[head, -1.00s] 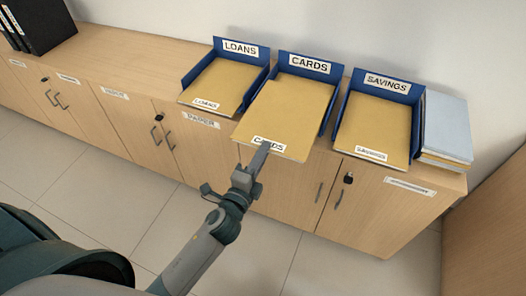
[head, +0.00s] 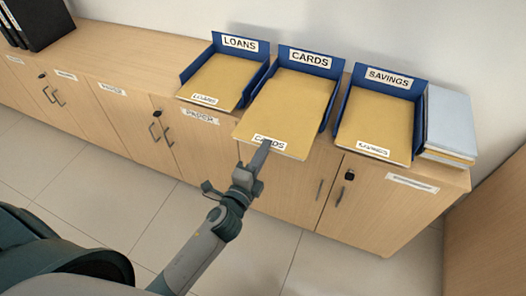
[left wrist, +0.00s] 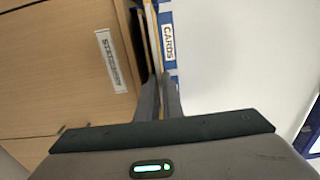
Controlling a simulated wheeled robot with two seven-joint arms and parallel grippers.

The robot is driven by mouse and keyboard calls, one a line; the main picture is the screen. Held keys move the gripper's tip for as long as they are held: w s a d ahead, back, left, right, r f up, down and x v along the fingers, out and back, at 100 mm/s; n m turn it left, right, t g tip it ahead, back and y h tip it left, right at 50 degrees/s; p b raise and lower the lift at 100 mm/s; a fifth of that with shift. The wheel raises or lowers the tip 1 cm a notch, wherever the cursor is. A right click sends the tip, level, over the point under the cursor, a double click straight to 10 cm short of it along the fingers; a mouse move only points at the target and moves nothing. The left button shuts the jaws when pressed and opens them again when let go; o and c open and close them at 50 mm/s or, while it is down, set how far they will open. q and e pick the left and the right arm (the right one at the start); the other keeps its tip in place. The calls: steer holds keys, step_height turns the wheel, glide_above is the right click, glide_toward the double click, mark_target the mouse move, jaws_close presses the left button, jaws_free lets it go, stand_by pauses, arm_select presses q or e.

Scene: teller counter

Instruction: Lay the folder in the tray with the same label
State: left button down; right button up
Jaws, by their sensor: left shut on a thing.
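A tan folder labelled CARDS (head: 285,108) lies flat in or just over the middle blue tray (head: 327,75), whose back label also reads CARDS. Its front part sticks out past the tray and the counter's front edge. My left gripper (head: 263,150) is shut on the folder's front edge by its label. In the left wrist view the fingers (left wrist: 161,95) pinch the folder edge-on, with a CARDS label (left wrist: 168,43) beyond. I cannot tell whether the folder touches the tray floor. My right gripper is not in view.
A LOANS tray (head: 262,50) on the left and a SAVINGS tray (head: 415,88) on the right each hold a tan folder. A stack of pale folders (head: 449,118) stands at the right end. Black binders (head: 42,22) stand far left. The counter (head: 130,55) between is clear.

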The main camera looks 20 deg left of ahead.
mark_target(275, 131)
arm_select(q)
steer(key=shift+w+f, duration=0.1)
steer(key=shift+w, duration=1.1)
steer(key=shift+w+f+b, duration=0.1)
steer(key=shift+w+b, duration=0.25)
steer(key=shift+w, duration=1)
steer(key=shift+w+d+f, duration=0.1)
steer(key=shift+w+d, duration=0.05)
steer(key=shift+w, duration=1.5)
steer(key=shift+w+f+b, duration=0.1)
steer(key=shift+w+b, duration=0.2)
steer(key=shift+b, duration=0.05)
steer(key=shift+f, duration=0.15)
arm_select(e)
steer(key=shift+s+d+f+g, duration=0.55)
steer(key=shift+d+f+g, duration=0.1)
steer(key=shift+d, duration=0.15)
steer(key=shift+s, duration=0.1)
arm_select(q)
steer(key=c, duration=1.8)
jaws_free()
steer(key=shift+c, duration=0.2)
